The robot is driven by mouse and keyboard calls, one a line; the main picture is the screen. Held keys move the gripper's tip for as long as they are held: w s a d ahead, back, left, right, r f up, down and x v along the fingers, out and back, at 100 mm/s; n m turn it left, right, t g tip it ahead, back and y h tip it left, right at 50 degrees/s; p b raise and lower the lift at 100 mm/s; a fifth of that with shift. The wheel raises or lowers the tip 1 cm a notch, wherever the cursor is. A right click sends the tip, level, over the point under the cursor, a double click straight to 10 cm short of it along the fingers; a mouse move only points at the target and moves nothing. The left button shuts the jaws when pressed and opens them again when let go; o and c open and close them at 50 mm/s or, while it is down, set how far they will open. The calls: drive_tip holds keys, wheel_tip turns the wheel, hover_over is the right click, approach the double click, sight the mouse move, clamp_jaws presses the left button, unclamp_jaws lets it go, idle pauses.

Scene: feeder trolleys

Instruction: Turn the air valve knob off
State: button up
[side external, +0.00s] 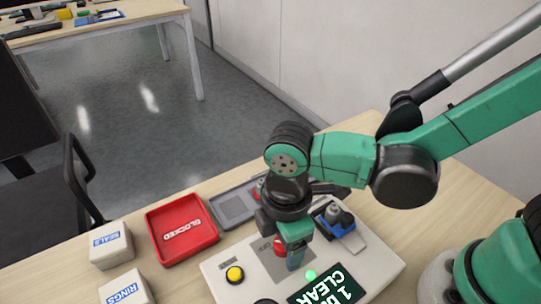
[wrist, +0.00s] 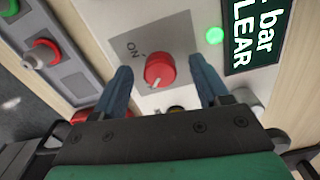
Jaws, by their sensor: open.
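The air valve knob (wrist: 159,71) is a round red knob on a grey plate, seen in the wrist view. A white line on it points to the lower left of that picture, and an "ON" label is printed to its upper left. My gripper (wrist: 163,68) is open, with one blue finger on each side of the knob; I cannot tell whether either finger touches it. In the side view my gripper (side external: 293,258) points down over the grey plate (side external: 268,250) of the white panel, and the knob is mostly hidden behind it.
A lit green lamp (side external: 310,275), a display (side external: 332,289) with "CLEAR" and a yellow button (side external: 235,274) are on the panel. A blue fitting (side external: 341,225) sits close right. A red "BLOCKED" tray (side external: 158,256), SEALS box (side external: 111,247) and RINGS box (side external: 126,289) stand left.

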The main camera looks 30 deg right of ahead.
drive_tip(key=shift+r, duration=2.75)
